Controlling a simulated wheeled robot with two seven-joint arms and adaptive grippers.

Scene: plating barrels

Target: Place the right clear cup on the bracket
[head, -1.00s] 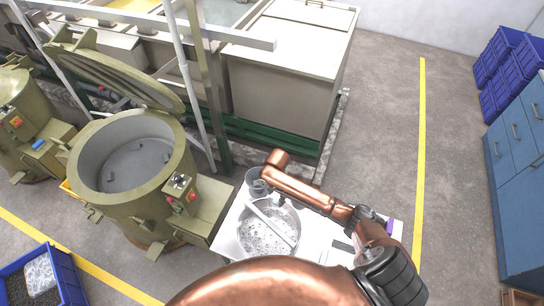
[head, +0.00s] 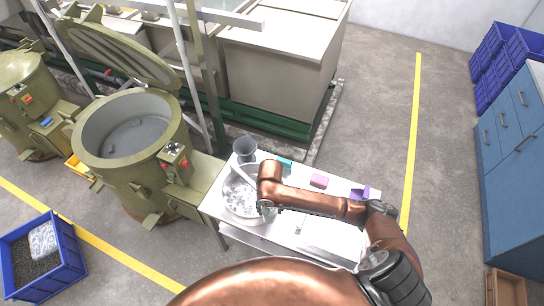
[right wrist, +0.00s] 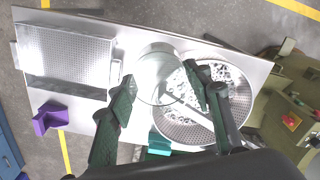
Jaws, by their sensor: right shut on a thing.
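My right gripper (right wrist: 160,90) is shut on a clear cup (right wrist: 158,66), whose round rim shows between the two dark green fingers. The held cup is over the table beside the perforated basin in the right wrist view. In the head view my right arm mostly hides this gripper and cup near the basin's right side. A purple, angled, bracket-like piece (head: 360,193) stands at the table's back right; it also shows in the right wrist view (right wrist: 48,118). I cannot tell whether it is the bracket. My left gripper is not in view.
A round basin (head: 229,203) with shiny small parts has a bar across it. A grey cup-like container (head: 244,148) stands behind it. Teal (head: 285,162) and pink (head: 319,180) pieces lie along the table's back edge. A mesh tray (right wrist: 65,55) lies at the wrist view's left.

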